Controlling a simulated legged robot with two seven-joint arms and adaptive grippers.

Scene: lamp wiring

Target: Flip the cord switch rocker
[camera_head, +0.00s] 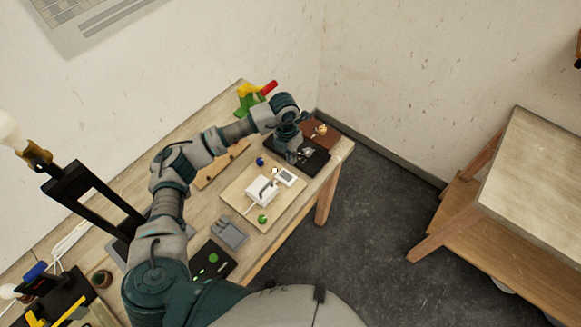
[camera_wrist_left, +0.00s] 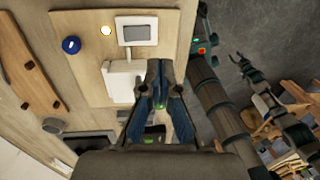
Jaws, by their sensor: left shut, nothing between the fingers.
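A white cord switch box (camera_head: 262,190) sits on a pale board (camera_head: 236,193), with a white cord at its near side. In the left wrist view the white box (camera_wrist_left: 121,82) is partly hidden by my fingers, and I cannot make out the rocker's position. My left gripper (camera_head: 292,156) is above the table's far right end, beyond the box. In the left wrist view the gripper (camera_wrist_left: 160,66) is shut and empty, its fingertips beside the box; contact cannot be told. A dark claw (camera_wrist_left: 247,66) at right looks like my right gripper, too small to judge.
A small white-framed panel (camera_head: 285,176), a blue knob (camera_head: 260,161) and a green knob (camera_head: 263,218) are on the board. A black tray (camera_head: 312,165) lies beyond it. A grey box (camera_head: 229,233) and a black panel (camera_head: 208,267) stand nearer. Another table (camera_head: 535,170) is at right.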

